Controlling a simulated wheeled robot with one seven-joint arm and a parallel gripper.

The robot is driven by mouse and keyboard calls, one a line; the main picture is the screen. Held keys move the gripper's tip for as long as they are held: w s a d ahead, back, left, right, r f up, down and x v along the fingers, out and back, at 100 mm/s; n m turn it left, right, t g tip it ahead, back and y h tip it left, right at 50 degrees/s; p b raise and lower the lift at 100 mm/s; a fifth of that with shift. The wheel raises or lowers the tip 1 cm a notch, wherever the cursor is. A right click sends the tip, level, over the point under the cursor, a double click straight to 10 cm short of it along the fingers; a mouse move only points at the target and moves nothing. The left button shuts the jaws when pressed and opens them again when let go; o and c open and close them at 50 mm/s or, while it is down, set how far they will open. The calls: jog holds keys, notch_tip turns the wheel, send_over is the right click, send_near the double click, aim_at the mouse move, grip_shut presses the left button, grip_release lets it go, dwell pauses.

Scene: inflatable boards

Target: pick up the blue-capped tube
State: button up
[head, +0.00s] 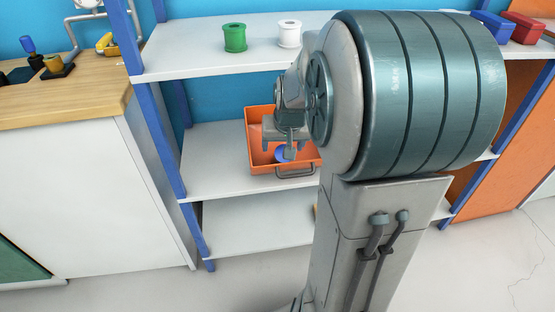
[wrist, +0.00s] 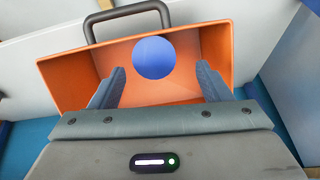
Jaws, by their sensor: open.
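A blue round cap, the top of the blue-capped tube (wrist: 153,57), shows inside an orange bin. The tube's body is hidden below the cap. In the head view the blue cap (head: 282,154) shows in the bin, partly covered by my gripper. My gripper (wrist: 160,78) is open, with one finger on each side below the cap in the wrist view. The cap lies just beyond the fingertips and nothing is between the jaws. In the head view my gripper (head: 288,145) is over the orange bin (head: 258,118).
The orange bin has a grey handle (wrist: 125,20) and stands on the middle shelf (head: 215,170). Above, the upper shelf (head: 190,58) holds a green spool (head: 235,38), a white spool (head: 288,34) and blue and red bins (head: 523,28). A wooden counter (head: 60,95) is at left.

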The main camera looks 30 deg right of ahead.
aim_at(282, 149)
jog(key=x, duration=0.3)
jog(key=shift+f+b, duration=0.1)
jog(key=shift+b, duration=0.3)
jog(key=b+x, duration=0.1)
jog(key=x, duration=0.1)
jog(key=b+x, duration=0.1)
jog(key=x, duration=0.1)
jog(key=shift+d+b, duration=0.3)
jog(key=shift+d, duration=0.1)
jog(key=shift+w+f, duration=0.35)
jog(key=shift+f, duration=0.15)
jog(key=shift+c, duration=0.3)
jog(key=c, duration=1.2)
jog(key=shift+r, duration=0.1)
